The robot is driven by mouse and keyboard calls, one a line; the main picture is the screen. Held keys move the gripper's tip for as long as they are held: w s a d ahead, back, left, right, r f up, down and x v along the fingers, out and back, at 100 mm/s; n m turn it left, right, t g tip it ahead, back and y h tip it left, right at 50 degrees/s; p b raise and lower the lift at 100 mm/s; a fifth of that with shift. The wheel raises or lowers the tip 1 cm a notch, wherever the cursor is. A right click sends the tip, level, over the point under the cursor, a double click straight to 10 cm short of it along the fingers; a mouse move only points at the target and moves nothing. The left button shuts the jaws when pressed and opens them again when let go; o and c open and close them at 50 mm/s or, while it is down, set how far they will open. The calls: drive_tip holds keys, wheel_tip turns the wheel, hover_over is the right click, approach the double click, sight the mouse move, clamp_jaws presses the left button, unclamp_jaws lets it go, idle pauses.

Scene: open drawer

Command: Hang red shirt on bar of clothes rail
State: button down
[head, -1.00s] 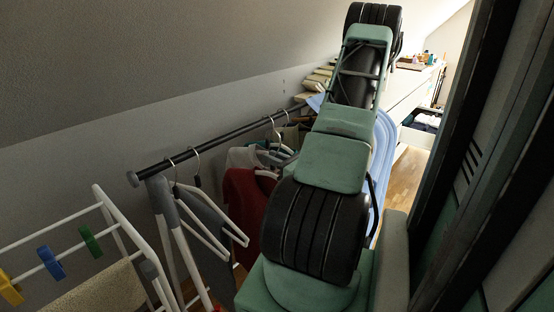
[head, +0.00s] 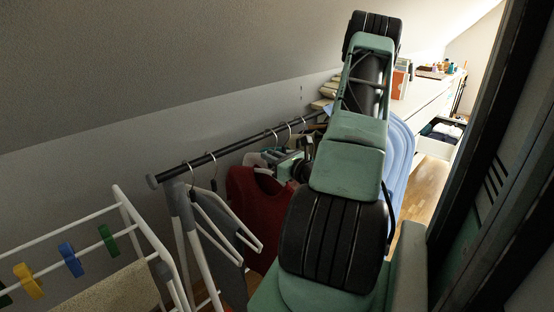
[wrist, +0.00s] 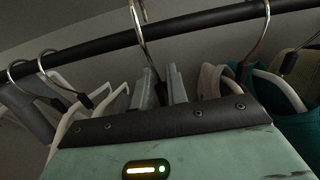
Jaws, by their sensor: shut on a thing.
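The red shirt (head: 260,212) hangs below the clothes rail's dark bar (head: 215,155) in the head view, partly covered by my arm and by grey hangers in front. My gripper (head: 292,166) is at the shirt's upper right, just below the bar and partly hidden. In the wrist view my gripper's two grey fingers (wrist: 163,88) are shut on the stem of a metal hanger hook (wrist: 141,38). The hook crosses in front of the bar (wrist: 200,22) and its top reaches the picture's edge. I cannot tell whether it rests on the bar. The shirt's cloth is not visible there.
Empty hangers (head: 228,222) hang on the bar's near end. A teal garment (wrist: 245,85) hangs to the gripper's right. A white drying rack (head: 140,222) with coloured pegs stands at lower left. A sloped ceiling is above; a dark frame (head: 480,130) stands at right.

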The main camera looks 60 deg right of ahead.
sight(258, 163)
drive_tip(key=shift+x, duration=3.25)
drive_tip(key=shift+f+b, duration=1)
drive_tip(key=shift+f, duration=0.25)
drive_tip(key=c, duration=1.3)
unclamp_jaws()
drive_tip(key=shift+s+a, duration=0.1)
drive_tip(key=shift+s, duration=0.05)
drive_tip(key=b+v, duration=0.1)
drive_tip(key=v, duration=1.6)
drive_tip(key=shift+s+b, duration=0.1)
drive_tip(key=shift+b, duration=0.25)
